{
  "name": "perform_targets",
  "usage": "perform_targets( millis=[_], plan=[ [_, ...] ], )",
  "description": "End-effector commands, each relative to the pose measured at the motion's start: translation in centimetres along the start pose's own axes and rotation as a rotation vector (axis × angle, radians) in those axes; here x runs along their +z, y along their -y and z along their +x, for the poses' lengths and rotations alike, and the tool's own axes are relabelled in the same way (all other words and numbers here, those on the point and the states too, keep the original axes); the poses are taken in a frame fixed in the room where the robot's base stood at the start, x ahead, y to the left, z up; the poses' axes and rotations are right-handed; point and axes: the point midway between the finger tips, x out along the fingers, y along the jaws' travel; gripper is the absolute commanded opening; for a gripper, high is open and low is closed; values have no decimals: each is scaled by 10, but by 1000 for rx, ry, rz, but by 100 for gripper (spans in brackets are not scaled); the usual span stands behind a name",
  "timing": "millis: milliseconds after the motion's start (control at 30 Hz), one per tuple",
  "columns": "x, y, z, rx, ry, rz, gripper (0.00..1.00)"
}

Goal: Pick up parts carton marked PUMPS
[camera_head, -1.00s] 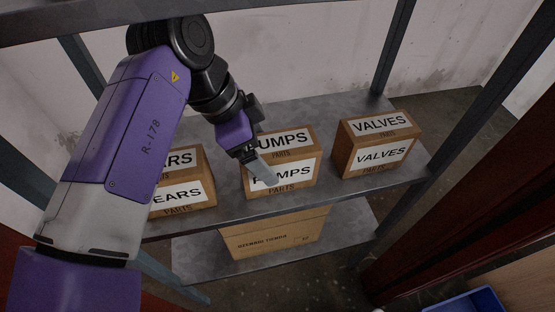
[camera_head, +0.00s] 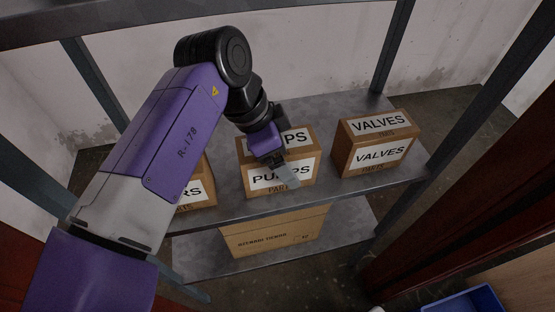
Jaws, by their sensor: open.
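The PUMPS carton (camera_head: 250,175) is a brown box with white labels, standing in the middle of the upper grey shelf (camera_head: 340,197). My gripper (camera_head: 283,172) is open and empty. It hangs in front of the carton's front label and hides part of the lettering on the top and front. I cannot tell whether it touches the carton.
A VALVES carton (camera_head: 345,160) stands to the right on the same shelf. Another carton (camera_head: 204,178), its label ending in RS, is mostly behind my arm on the left. A larger box (camera_head: 270,235) sits on the lower shelf. Dark uprights frame the rack. A blue bin (camera_head: 470,303) is at bottom right.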

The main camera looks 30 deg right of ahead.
Motion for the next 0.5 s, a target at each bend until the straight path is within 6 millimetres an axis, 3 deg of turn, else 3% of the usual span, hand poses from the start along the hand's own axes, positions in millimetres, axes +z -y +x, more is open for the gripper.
perform_targets(
  millis=[500],
  plan=[
    [2, 0, 3, 0, 0, 0, 89]
  ],
)
